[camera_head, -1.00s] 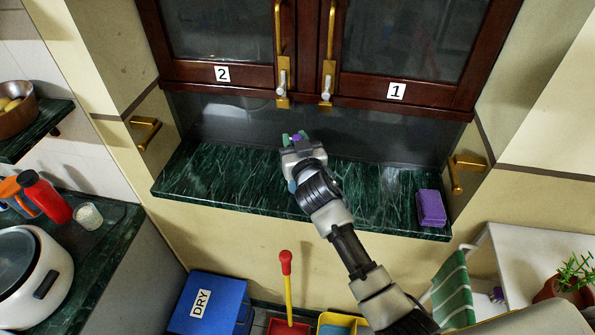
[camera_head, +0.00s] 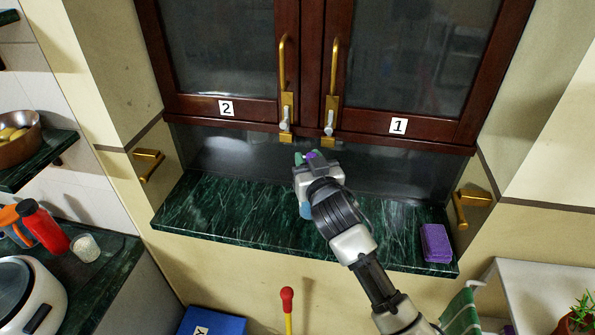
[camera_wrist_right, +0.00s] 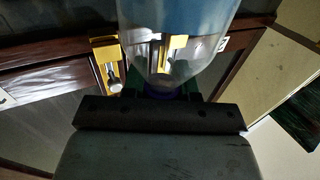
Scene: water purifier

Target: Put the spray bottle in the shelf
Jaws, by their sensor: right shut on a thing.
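My right gripper (camera_head: 308,159) is shut on the spray bottle near its purple collar. The bottle's blue lower part (camera_head: 305,211) shows just below the gripper, mostly hidden by my arm. In the right wrist view the clear bottle (camera_wrist_right: 178,68) with blue contents fills the upper middle, its purple neck at the gripper. The gripper is in front of the wooden cabinet, just below its door handles and above the green marble ledge (camera_head: 225,212). Both glass doors, labelled 2 (camera_head: 220,50) and 1 (camera_head: 420,55), are shut. My left gripper is out of view.
A purple sponge-like block (camera_head: 435,243) lies at the ledge's right end. Gold wall handles (camera_head: 148,163) and (camera_head: 472,207) flank the ledge. A red bottle (camera_head: 45,228) and a white cooker (camera_head: 30,295) stand on the left counter. The ledge's left half is clear.

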